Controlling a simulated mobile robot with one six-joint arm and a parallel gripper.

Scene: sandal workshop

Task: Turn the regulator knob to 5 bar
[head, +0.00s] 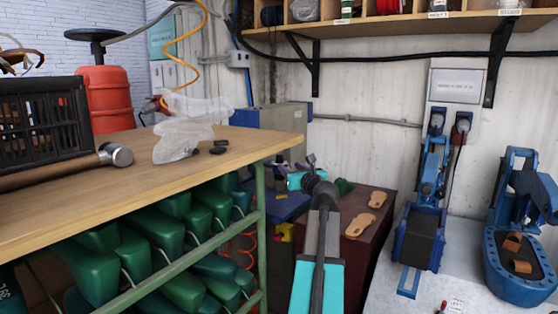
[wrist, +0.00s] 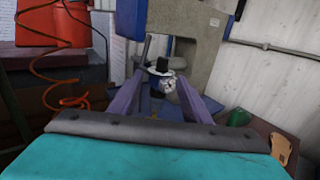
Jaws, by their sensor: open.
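The regulator shows in the wrist view, with a black knob (wrist: 162,64) on top and a round pale gauge (wrist: 168,83) on its front. My gripper (wrist: 163,78) is open, with one finger on each side of the regulator in that picture. I cannot tell whether either finger touches the knob. The gauge is too small to read. In the head view my gripper (head: 311,162) reaches past the bench's right end, toward the grey machine. The regulator cannot be made out there, in the clutter around my gripper.
A grey press-like machine (wrist: 192,35) stands behind the regulator. An orange coiled hose (wrist: 48,75) hangs at left. The wooden bench (head: 215,163) holds a hammer (head: 115,154) and black crate (head: 45,120). A dark red cabinet (head: 375,235) with sandal soles stands right of my arm.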

